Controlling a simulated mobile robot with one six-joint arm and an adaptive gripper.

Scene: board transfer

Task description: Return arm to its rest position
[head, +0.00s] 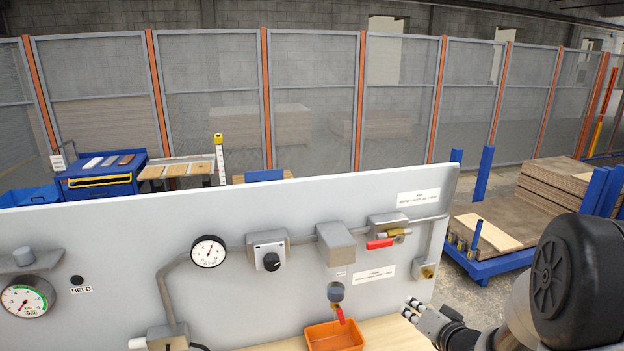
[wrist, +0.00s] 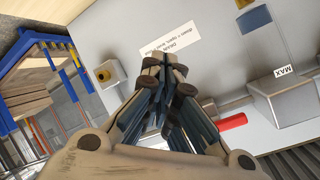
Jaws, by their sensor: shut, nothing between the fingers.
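My gripper (head: 410,309) is in the lower right of the head view, in front of the grey panel (head: 120,235). It points left, and its arm comes in from the right edge. In the wrist view my gripper (wrist: 164,62) has its fingers together with nothing between them. It is apart from the red-handled valve (head: 380,243), which shows its red handle (wrist: 231,122) to the right of the fingers in the wrist view.
An orange bin (head: 334,338) sits below a small red-levered tap (head: 338,305), left of my gripper. Gauges (head: 208,251) and a black knob (head: 271,261) are on the panel. A blue rack with boards (head: 490,225) stands behind at right. Mesh fencing (head: 310,80) closes the back.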

